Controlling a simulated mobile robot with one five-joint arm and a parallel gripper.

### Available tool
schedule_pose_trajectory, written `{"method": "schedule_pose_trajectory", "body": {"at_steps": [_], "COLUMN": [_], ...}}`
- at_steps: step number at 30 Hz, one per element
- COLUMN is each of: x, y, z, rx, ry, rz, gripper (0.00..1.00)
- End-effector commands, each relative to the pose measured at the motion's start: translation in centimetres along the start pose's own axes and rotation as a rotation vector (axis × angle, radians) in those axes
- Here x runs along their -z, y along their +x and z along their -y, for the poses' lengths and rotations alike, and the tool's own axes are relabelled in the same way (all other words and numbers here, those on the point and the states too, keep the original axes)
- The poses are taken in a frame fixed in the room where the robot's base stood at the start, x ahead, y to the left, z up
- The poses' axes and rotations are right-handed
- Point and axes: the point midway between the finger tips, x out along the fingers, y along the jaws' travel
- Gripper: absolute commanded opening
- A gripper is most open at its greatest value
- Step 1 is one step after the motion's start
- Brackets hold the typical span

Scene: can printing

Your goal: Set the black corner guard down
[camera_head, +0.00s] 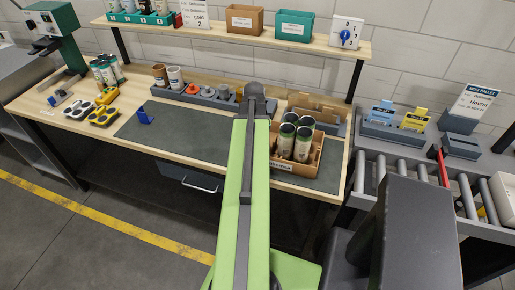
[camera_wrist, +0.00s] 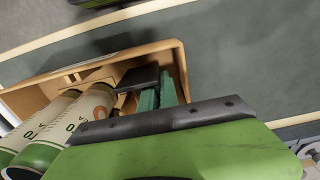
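In the wrist view, the black corner guard (camera_wrist: 138,78) is a small dark plate at the tips of my gripper's teal fingers (camera_wrist: 156,92). The fingers are close together and look shut on it, though their contact faces are partly hidden. The guard is over the inside of an open brown carton (camera_wrist: 182,68), near a corner, beside printed cans (camera_wrist: 88,106). I cannot tell whether it touches the carton. In the head view, the carton (camera_head: 284,178) sits on the bench's right part with several dark-topped cans (camera_head: 303,146). My arm hides the gripper and guard there.
A grey tray (camera_head: 222,102) with round parts stands behind the dark mat (camera_head: 180,130). A small blue item (camera_head: 145,115) lies at the mat's left. Yellow pieces (camera_head: 103,116) and cans are farther left. A roller conveyor (camera_head: 395,160) is right. The mat's middle left is clear.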

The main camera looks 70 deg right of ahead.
Motion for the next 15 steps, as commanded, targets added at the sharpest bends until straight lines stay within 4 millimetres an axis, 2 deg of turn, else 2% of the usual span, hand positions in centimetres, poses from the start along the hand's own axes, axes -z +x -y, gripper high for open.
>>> {"method": "schedule_pose_trajectory", "body": {"at_steps": [1, 3, 9, 14, 15], "x": [0.00, 0.00, 0.00, 0.00, 0.00], "y": [1.86, 2.40, 1.88, 2.41, 2.26], "z": [-0.01, -0.01, -0.02, -0.03, -0.03], "rx": [0.000, 0.000, 0.000, 0.000, 0.000], "ry": [0.000, 0.000, 0.000, 0.001, 0.001], "rz": [0.000, 0.000, 0.000, 0.000, 0.000], "gripper": [0.00, 0.00, 0.00, 0.00, 0.09]}}
